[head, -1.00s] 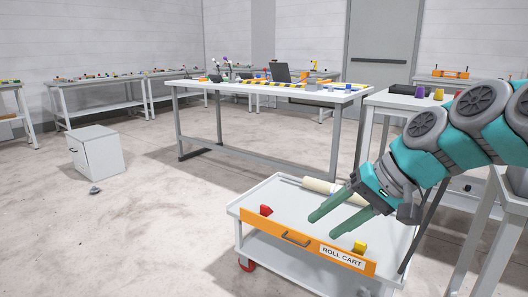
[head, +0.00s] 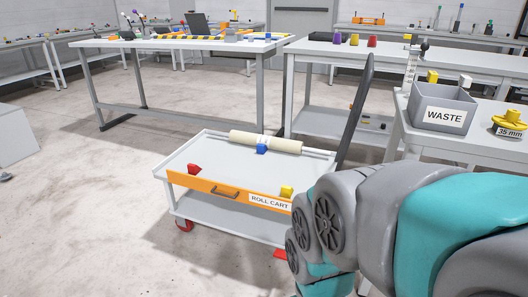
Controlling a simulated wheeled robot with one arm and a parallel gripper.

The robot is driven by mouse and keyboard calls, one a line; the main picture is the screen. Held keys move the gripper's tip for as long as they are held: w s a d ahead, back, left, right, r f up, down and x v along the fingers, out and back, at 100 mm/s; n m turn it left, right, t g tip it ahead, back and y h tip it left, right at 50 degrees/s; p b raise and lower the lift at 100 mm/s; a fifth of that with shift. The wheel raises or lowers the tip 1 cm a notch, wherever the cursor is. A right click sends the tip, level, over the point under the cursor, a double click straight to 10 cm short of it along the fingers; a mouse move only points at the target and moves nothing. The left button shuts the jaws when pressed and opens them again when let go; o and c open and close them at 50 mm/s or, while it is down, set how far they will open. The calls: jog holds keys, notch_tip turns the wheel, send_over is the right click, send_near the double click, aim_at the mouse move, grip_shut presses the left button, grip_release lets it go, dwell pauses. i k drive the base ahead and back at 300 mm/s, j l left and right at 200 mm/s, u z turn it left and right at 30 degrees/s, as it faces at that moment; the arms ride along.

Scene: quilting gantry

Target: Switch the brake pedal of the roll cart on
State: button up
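The roll cart (head: 208,151) stands in the middle of the head view, a grey two-shelf cart with an orange front drawer labelled ROLL CART. A red part (head: 281,253) shows low at its near right corner, beside my arm; it looks like the brake pedal, but it is partly hidden and its position cannot be told. A red wheel (head: 184,225) shows at the left corner. My arm reaches down at the lower right and covers the cart's right end. My gripper is not in view.
On the cart lie a cream roll (head: 278,143) and red, blue and yellow pieces. A dark slanted bar (head: 357,110) rises at its right. A grey WASTE bin (head: 443,108) stands on the right table. Floor is clear left of the cart.

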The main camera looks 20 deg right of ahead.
aim_at(279, 253)
jog(key=l+z, duration=0.1)
jog(key=l, duration=0.7)
jog(key=i+l+z, duration=0.1)
jog(key=l, duration=0.65)
jog(key=i, duration=0.05)
